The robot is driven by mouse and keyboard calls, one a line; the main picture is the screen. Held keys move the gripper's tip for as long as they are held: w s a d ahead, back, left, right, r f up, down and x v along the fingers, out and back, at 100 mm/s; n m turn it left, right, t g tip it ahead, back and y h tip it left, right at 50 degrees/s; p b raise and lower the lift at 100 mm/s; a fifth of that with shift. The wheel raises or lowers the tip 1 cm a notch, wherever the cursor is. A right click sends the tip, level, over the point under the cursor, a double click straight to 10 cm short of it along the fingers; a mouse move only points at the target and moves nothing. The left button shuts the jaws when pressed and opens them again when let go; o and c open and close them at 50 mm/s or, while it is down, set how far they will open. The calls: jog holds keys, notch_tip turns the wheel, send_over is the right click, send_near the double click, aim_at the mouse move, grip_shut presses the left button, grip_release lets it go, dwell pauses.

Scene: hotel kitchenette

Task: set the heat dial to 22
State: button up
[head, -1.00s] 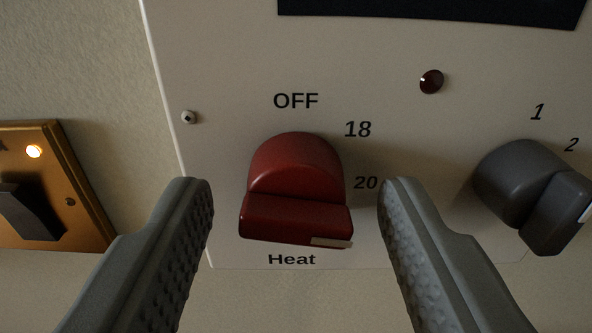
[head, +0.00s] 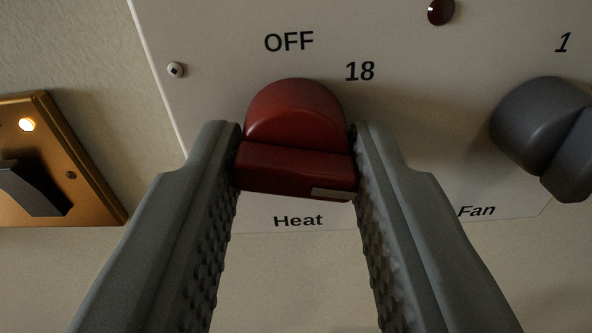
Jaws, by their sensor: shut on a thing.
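The red heat dial (head: 296,115) sits on a pale panel above the printed word "Heat". Its raised grip bar lies nearly level, with a white mark at its right end, toward the lower right. My gripper (head: 297,165) is shut on this bar, one finger against each end. "OFF" (head: 289,41) is printed above the dial and "18" (head: 360,71) at its upper right. The right finger hides the place where "20" is printed. I see no "22" on the panel.
A grey fan dial (head: 545,125) is at the right, with "1" above it and "Fan" below left. A brass plate with a dark rocker switch (head: 35,188) and a lit lamp is at the left. A dark red indicator (head: 441,11) is at the top.

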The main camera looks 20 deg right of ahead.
jog(key=m, duration=0.4)
jog(key=shift+m, duration=2.5)
jog(key=o, duration=0.9)
jog(key=shift+o, duration=0.2)
jog(key=shift+s, duration=0.1)
jog(key=v, duration=1.7)
